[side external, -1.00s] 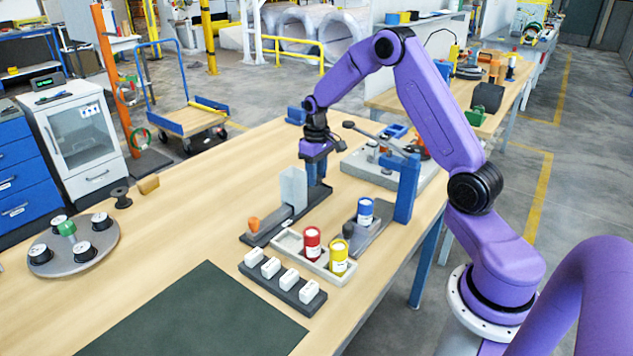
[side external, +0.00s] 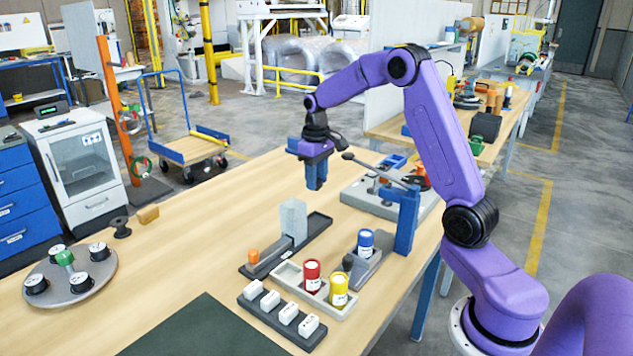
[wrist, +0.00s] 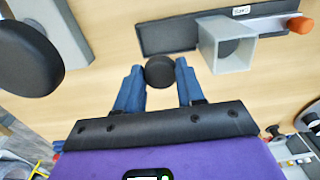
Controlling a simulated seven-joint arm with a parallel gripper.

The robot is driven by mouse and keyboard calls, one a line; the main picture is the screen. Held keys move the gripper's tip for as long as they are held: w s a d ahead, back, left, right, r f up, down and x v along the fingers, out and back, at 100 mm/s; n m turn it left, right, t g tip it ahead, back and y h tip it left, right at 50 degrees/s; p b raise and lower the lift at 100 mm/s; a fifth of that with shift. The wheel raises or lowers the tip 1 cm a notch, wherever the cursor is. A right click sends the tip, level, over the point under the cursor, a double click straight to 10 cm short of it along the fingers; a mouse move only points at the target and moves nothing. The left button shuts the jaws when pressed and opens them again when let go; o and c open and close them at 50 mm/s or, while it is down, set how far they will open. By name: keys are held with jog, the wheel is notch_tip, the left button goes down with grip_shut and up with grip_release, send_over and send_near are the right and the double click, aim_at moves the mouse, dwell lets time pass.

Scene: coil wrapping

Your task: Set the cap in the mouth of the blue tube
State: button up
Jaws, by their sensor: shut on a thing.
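My gripper (side external: 316,187) is raised above the table, beyond the upright grey square chute. In the wrist view its two blue fingers (wrist: 160,84) are shut on a dark round cap (wrist: 160,71), held between the tips. The cap is too small to make out in the side view. The blue tube (side external: 365,243) stands upright in a grey holder (side external: 374,262), nearer the camera and to the right of my gripper. It has a white label. I cannot make out the inside of its mouth.
The grey chute (side external: 293,220) stands on a dark tray (side external: 318,224). Red (side external: 312,276) and yellow (side external: 339,290) tubes stand in a pale rack. A blue post (side external: 404,222) rises beside the blue tube's holder. A lever fixture (side external: 352,190) is right of my gripper.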

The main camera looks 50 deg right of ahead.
notch_tip(320, 180, up, 9)
jog(key=s+a+n, duration=0.1)
jog(key=s+a, duration=0.2)
jog(key=s, duration=0.6)
jog(key=s+a+n, duration=0.1)
jog(key=s+a, duration=0.1)
jog(key=s, duration=0.8)
jog(key=shift+w+a+f, duration=0.1)
jog(key=shift+w+f, duration=0.05)
jog(key=shift+f, duration=2.3)
jog(key=shift+f, duration=0.1)
jog(key=shift+f, duration=2.8)
jog(key=shift+f, duration=0.8)
